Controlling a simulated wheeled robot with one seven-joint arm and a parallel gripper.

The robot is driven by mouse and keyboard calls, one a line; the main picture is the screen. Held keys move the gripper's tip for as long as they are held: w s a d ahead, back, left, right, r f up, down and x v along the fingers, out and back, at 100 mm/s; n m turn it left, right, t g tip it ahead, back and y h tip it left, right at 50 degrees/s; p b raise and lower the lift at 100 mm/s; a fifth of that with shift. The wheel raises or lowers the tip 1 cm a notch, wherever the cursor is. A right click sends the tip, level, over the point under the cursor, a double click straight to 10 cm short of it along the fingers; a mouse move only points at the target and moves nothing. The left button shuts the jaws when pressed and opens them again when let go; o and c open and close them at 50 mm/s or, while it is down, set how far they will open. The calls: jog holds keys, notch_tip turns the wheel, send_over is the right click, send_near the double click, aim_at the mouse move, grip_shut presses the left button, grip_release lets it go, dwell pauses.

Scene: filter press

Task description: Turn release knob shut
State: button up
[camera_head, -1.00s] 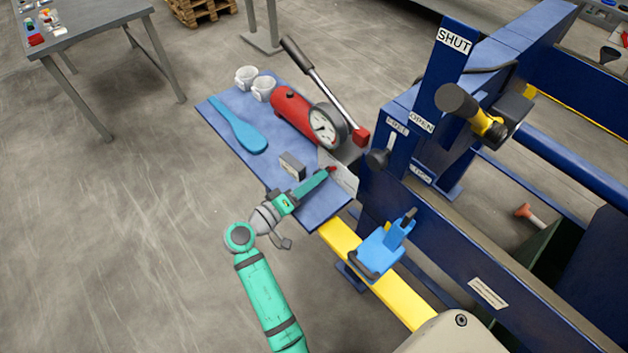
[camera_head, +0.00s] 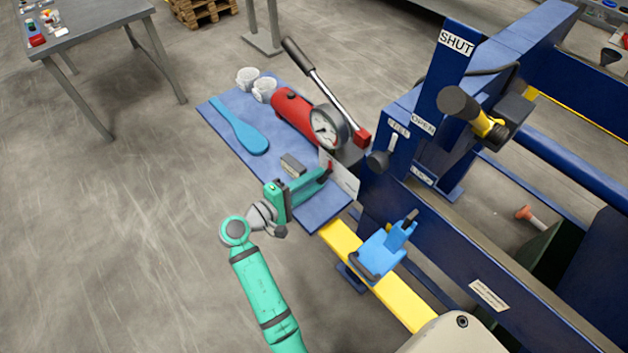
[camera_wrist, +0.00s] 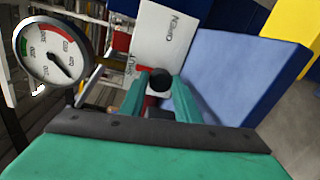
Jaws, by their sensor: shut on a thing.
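The release knob shows in the wrist view as a dark round end (camera_wrist: 160,80) with a bit of red beside it, between my two green fingers. In the head view only a small red part of it (camera_head: 331,167) shows at the fingertips. My gripper (camera_head: 325,173) is shut on the knob, at the near end of the red hand pump (camera_head: 293,112). A pale label plate (camera_wrist: 165,38) stands just behind the knob, with OPEN and a second, hard-to-read word on it. The fingers hide most of the knob, so its exact turn cannot be told.
The pump's round gauge (camera_head: 325,127) and long lever (camera_head: 312,62) stand close behind my gripper. A small grey box (camera_head: 292,165), a blue paddle (camera_head: 240,130) and white cups (camera_head: 264,88) rest on the blue shelf (camera_head: 325,212). The blue press frame is at the right.

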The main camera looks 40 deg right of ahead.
dwell(0.4)
jog(key=o, duration=0.8)
jog(key=shift+w, duration=0.1)
jog(key=shift+c, duration=0.2)
jog(key=shift+a, duration=0.1)
jog(key=shift+a, duration=0.2)
jog(key=s+a+r, duration=0.1)
jog(key=a, duration=0.9)
jog(key=shift+a+r, duration=0.15)
jog(key=shift+w, duration=0.1)
